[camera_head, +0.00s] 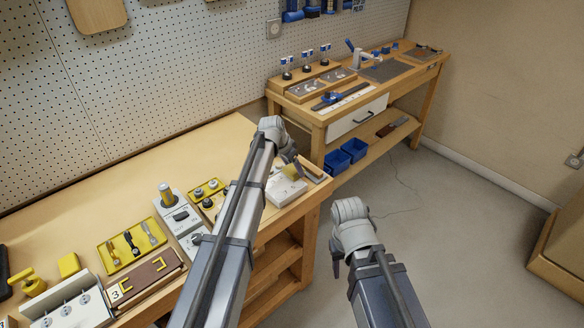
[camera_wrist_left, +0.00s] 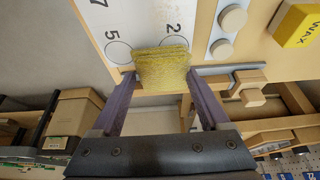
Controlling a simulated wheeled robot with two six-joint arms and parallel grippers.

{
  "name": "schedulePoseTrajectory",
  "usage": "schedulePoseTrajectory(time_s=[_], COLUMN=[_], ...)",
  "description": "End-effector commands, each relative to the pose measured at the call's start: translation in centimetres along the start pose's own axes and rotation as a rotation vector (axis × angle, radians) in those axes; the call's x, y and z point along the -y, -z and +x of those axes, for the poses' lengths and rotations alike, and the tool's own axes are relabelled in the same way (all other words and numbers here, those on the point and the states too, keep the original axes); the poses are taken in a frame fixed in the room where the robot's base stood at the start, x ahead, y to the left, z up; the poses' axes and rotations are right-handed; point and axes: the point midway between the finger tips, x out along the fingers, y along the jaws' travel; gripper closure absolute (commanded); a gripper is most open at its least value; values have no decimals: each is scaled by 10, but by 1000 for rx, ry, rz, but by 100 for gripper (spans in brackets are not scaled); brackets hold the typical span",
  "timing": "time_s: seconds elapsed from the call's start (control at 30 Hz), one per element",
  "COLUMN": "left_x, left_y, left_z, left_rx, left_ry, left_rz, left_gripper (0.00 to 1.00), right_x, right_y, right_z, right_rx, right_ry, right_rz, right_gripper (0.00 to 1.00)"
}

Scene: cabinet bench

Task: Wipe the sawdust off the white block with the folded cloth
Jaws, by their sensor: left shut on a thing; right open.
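The folded cloth (camera_wrist_left: 162,68) is yellow and sits between the two fingers of my left gripper (camera_wrist_left: 158,80), which is shut on it. In the head view the cloth (camera_head: 291,172) shows at the tip of my left gripper (camera_head: 293,163), over the white block (camera_head: 284,190) near the bench's right end. In the left wrist view a white face (camera_wrist_left: 130,22) with numbers and circles lies behind the cloth. I cannot tell if cloth and block touch. Sawdust is too small to make out. My right gripper (camera_head: 337,262) hangs empty above the floor, right of the bench.
A yellow tray with tools (camera_head: 131,246), a brown case (camera_head: 146,276) and small fixtures fill the bench's front left. In the left wrist view a yellow WAX block (camera_wrist_left: 297,25) stands at the upper right. A second bench (camera_head: 345,100) stands behind.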

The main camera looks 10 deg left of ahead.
Motion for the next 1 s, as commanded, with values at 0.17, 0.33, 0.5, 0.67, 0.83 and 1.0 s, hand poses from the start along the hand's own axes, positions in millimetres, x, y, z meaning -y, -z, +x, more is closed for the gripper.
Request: schedulePoseTrajectory(time_s=[0.17, 0.33, 0.5, 0.67, 0.83, 1.0], left_x=[0, -1, 0, 0, 0, -1], left_y=[-8, -22, -32, -33, -41, -54], left_z=[-2, -7, -10, -11, -14, -20], left_rx=[0, 1, 3, 5, 7, 8], left_ry=[0, 0, -1, 0, 0, 0], left_rz=[-2, -1, -1, -1, -2, -1], left_gripper=[66, 66, 66, 66, 66, 66], right_x=[0, 0, 0, 0, 0, 0], right_y=[0, 0, 0, 0, 0, 0], right_z=[1, 2, 3, 3, 2, 1], right_rx=[0, 0, 0, 0, 0, 0], right_ry=[0, 0, 0, 0, 0, 0], right_rz=[0, 0, 0, 0, 0, 0], right_gripper=[50, 50, 50, 50, 50, 50])
